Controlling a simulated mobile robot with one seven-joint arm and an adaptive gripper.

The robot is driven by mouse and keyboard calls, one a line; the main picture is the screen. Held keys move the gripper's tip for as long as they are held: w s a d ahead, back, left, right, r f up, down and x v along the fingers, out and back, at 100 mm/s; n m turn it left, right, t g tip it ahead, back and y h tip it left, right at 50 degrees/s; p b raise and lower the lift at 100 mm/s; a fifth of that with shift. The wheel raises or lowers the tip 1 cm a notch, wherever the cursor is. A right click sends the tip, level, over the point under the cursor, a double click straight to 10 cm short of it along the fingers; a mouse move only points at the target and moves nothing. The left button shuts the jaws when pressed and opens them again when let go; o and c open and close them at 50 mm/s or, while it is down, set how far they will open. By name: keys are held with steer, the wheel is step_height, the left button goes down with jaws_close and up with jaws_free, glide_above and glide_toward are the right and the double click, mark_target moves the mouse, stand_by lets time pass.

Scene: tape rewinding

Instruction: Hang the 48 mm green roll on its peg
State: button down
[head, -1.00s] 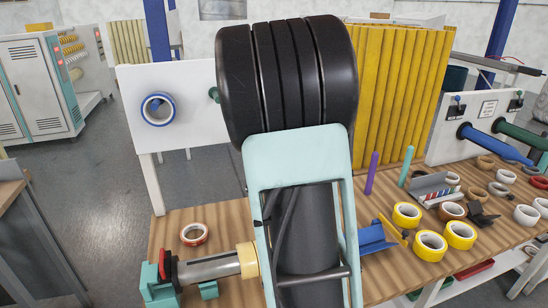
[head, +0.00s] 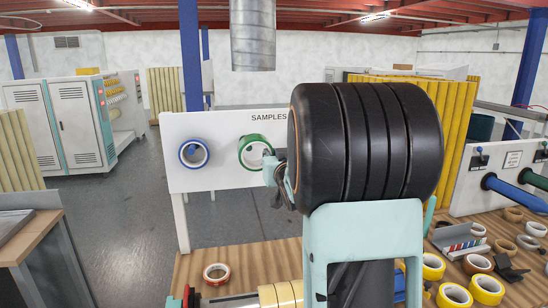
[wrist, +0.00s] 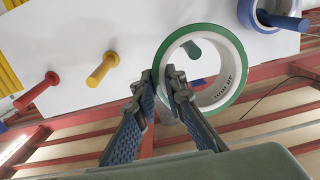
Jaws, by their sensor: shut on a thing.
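The green roll (head: 246,152), a green-edged ring with a white inside, is held up in front of the white samples board (head: 215,184). My gripper (head: 274,168) is shut on the roll's right side in the head view. In the wrist view my fingertips (wrist: 162,82) grip the wall of the roll (wrist: 228,88), which faces the camera at a slant. A green peg (wrist: 191,49) shows through the roll's hole. I cannot tell whether the peg tip is inside the hole or still behind it. My wrist and forearm hide the board's right part in the head view.
A blue roll (head: 194,153) hangs on a blue peg (wrist: 292,23) beside the green one. Bare yellow (wrist: 102,69) and red pegs (wrist: 35,90) stick out on the other side. Below are a red roll (head: 216,274) and several yellow rolls (head: 486,290) on the wooden bench.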

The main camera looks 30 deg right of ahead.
steer(key=x, duration=0.3)
steer(key=shift+w+p, duration=0.3)
steer(key=shift+p, duration=0.05)
steer(key=x, duration=0.9)
steer(key=shift+w+f, duration=0.2)
steer(key=shift+w, duration=0.15)
steer(key=shift+d+f, duration=0.15)
steer(key=shift+w+a+f+b, duration=0.1)
steer(key=shift+a+f+b, duration=0.05)
steer(key=shift+f+b, duration=0.45)
steer(key=shift+a+f+b, duration=0.15)
steer(key=shift+f+b, duration=0.25)
steer(key=shift+b, duration=0.35)
steer(key=c, duration=2.2)
jaws_free()
steer(key=shift+r, duration=0.15)
steer(key=shift+c, duration=0.2)
steer(key=o, duration=0.3)
steer(key=shift+o, duration=0.2)
